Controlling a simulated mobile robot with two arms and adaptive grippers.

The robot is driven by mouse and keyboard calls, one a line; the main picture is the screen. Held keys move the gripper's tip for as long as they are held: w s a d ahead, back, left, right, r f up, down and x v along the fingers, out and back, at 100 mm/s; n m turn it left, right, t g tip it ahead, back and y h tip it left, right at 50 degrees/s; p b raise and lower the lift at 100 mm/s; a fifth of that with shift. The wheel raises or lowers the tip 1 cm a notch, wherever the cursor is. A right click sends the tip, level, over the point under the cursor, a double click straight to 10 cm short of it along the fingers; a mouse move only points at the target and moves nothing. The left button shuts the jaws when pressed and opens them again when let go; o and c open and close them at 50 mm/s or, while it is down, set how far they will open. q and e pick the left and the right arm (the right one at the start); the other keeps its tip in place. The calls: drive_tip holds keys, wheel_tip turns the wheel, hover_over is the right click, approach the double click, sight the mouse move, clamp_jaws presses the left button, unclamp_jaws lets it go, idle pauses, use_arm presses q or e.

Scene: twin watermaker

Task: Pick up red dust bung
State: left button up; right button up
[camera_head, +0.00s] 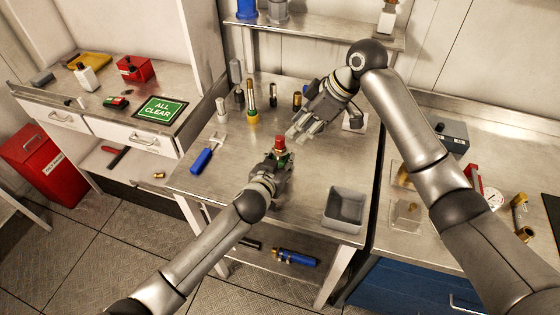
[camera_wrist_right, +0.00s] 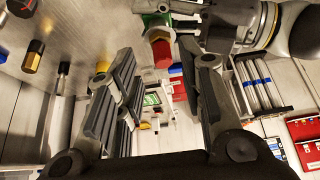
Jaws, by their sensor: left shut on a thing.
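The red dust bung (camera_head: 279,141) sits upright on top of a green-bodied fitting (camera_head: 282,154) above the middle table. My left gripper (camera_head: 279,161) is shut on that fitting, below the bung, and hides much of it. In the right wrist view the red bung (camera_wrist_right: 162,52) shows below a yellowish collar, with the green part beside it. My right gripper (camera_head: 296,133) is open and empty, just above and to the right of the bung in the head view. In the right wrist view its fingers (camera_wrist_right: 158,62) are spread, with the bung ahead between the tips.
A grey bin (camera_head: 344,208) stands at the table's front right. A blue-handled tool (camera_head: 203,159) lies at the left. Several upright fittings, one with a yellow base (camera_head: 252,118), stand at the back. A green sign (camera_head: 161,109) lies on the left bench.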

idle(0.4)
drive_tip(key=shift+o, duration=1.2)
drive_tip(key=shift+a+r, duration=0.1)
drive_tip(key=m+h, duration=0.5)
drive_tip(key=m, duration=0.4)
approach(280, 138)
drive_tip(key=f, duration=0.2)
drive_tip(key=w+f, duration=0.1)
drive_tip(key=f, duration=0.1)
drive_tip(key=shift+f, duration=0.25)
drive_tip(key=shift+w+a+f, duration=0.1)
drive_tip(key=shift+w+f, duration=0.05)
drive_tip(key=shift+f, duration=0.8)
drive_tip(key=shift+w+a+f, duration=0.1)
drive_tip(key=shift+f, duration=0.85)
drive_tip(key=shift+w+a+f, duration=0.1)
drive_tip(key=shift+w+f, duration=0.05)
drive_tip(key=shift+f, duration=0.85)
drive_tip(key=c, duration=0.8)
